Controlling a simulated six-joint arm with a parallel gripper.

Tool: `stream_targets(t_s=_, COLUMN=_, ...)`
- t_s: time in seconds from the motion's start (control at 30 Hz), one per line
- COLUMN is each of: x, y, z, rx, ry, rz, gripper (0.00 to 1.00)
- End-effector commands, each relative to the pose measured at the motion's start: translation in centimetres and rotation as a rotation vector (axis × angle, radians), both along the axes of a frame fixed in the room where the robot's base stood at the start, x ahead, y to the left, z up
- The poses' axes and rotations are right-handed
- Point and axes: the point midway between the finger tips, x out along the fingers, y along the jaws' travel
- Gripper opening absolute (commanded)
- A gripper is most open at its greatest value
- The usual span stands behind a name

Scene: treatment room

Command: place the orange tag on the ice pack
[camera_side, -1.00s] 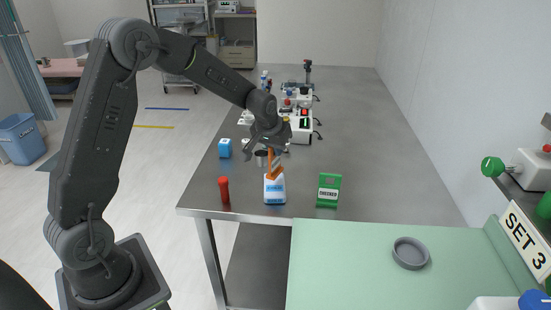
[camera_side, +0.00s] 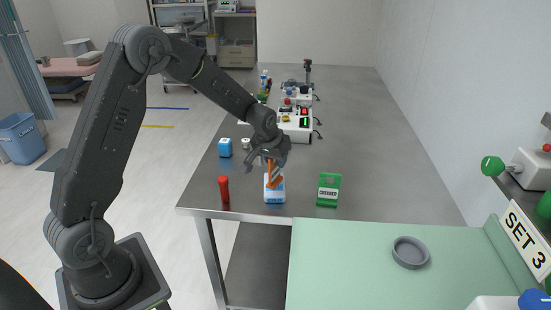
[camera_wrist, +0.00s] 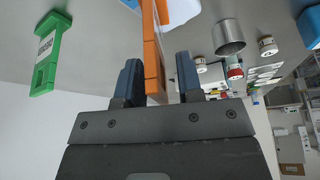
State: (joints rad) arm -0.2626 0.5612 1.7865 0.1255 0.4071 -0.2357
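The orange tag (camera_side: 274,177) is between the fingers of my gripper (camera_side: 270,157) and tilts a little in the side view. In the wrist view the tag (camera_wrist: 152,50) runs lengthwise between the two dark fingertips (camera_wrist: 158,78). The ice pack (camera_side: 274,197), white and blue with lettering, stands upright on the steel table below my gripper. The tag's lower part overlaps the pack in the side view; I cannot tell whether they touch. Part of the pack (camera_wrist: 182,11) shows at the top of the wrist view.
A red cylinder (camera_side: 224,190) stands left of the pack and a green labelled stand (camera_side: 328,190) right of it. A blue cube (camera_side: 225,148) and small containers are behind. A grey ring dish (camera_side: 410,252) lies on the green mat (camera_side: 340,270). The table's right side is clear.

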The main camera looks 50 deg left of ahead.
Motion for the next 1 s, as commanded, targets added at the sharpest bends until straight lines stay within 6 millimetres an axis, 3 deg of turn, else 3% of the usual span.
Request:
stream_targets(t_s=0.27, x=-0.2, y=-0.1, z=1.0, rx=0.001, ry=-0.003, rz=0.0, gripper=0.34)
stream_targets(t_s=0.7, x=-3.2, y=-1.4, z=9.0, rx=0.001, ry=-0.004, rz=-0.001, gripper=0.34)
stream_targets(t_s=1.0, x=-4.6, y=-2.1, z=11.8, rx=0.001, ry=-0.004, rz=-0.007, gripper=0.34)
